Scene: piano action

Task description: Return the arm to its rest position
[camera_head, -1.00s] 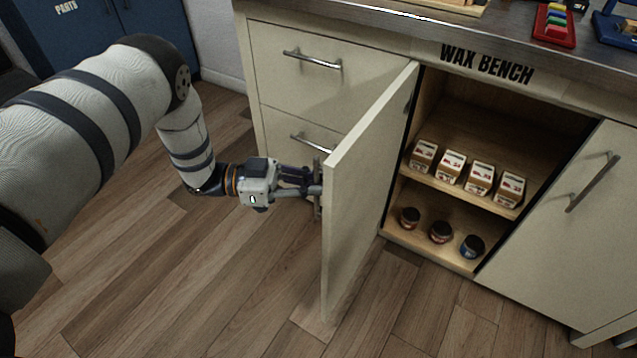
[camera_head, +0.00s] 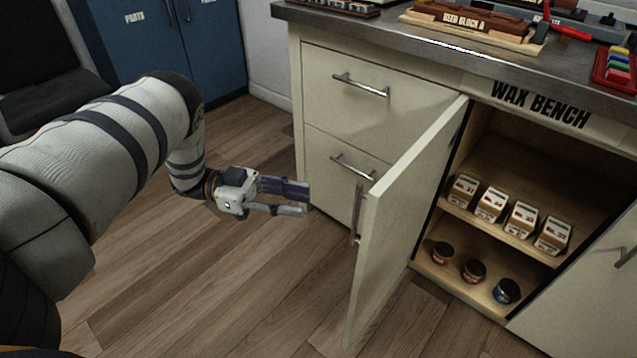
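My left arm (camera_head: 95,150) reaches in from the left. My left gripper (camera_head: 304,201) is in front of the cabinet, over the wooden floor, with its two fingers apart and nothing between them. The fingertips point right toward the cream cabinet door (camera_head: 408,215), which stands swung open. The door's bar handle (camera_head: 357,214) is on the door's left side, and a clear gap separates it from the fingertips. My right gripper is not in view.
Two drawers (camera_head: 345,100) with bar handles are left of the door. Inside the open cabinet, small boxes (camera_head: 491,205) stand on the upper shelf and jars (camera_head: 474,271) below. A dark chair (camera_head: 45,85) and blue cabinet (camera_head: 160,50) stand behind my arm. The floor (camera_head: 225,285) is clear.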

